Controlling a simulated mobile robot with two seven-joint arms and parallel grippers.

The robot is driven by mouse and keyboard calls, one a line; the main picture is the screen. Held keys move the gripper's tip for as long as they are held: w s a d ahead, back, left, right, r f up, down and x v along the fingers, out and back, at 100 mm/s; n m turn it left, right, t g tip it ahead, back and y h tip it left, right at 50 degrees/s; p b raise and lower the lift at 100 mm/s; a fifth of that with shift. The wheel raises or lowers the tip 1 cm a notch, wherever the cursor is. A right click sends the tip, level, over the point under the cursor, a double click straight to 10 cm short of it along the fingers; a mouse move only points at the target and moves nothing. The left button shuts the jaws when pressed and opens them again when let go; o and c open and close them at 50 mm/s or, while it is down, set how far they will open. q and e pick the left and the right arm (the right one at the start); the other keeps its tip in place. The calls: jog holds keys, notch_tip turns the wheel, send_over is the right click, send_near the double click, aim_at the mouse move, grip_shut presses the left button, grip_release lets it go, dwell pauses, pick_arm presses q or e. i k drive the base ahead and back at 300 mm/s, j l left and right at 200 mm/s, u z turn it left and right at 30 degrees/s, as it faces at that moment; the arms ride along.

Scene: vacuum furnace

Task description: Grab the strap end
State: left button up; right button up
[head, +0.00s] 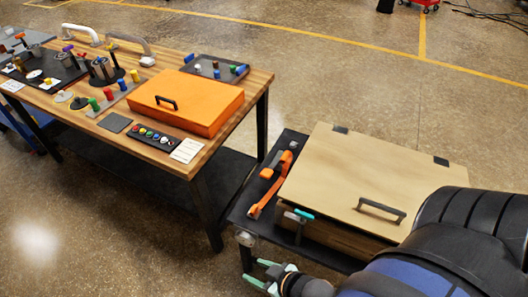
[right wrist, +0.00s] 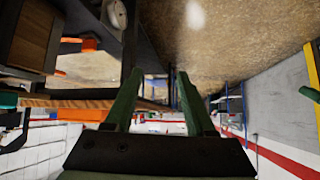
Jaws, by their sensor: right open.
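An orange strap (head: 264,192) lies on the left side of the low black cart, beside a tan wooden box (head: 365,180). Its lower end (head: 254,211) is near the cart's left edge. My right gripper (head: 257,271) is open and empty below the cart's front left corner, apart from the strap. In the right wrist view its green fingers (right wrist: 159,72) are spread with nothing between them. An orange piece (right wrist: 89,45) to their left may be the strap; I cannot tell. My left gripper is not in view.
A teal-handled clamp (head: 299,215) is at the box's front left corner. The black cart (head: 240,212) has a pale caster or knob (head: 245,238) at its corner. A wooden workbench (head: 190,160) with an orange case (head: 186,103) stands to the left. The floor in front is clear.

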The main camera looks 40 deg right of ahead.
aim_at(252, 213)
jog(key=i+j+z, duration=0.35)
jog(key=j+z, duration=0.2)
jog(key=i+j+z, duration=0.25)
jog(key=j+z, duration=0.25)
jog(key=j, duration=0.2)
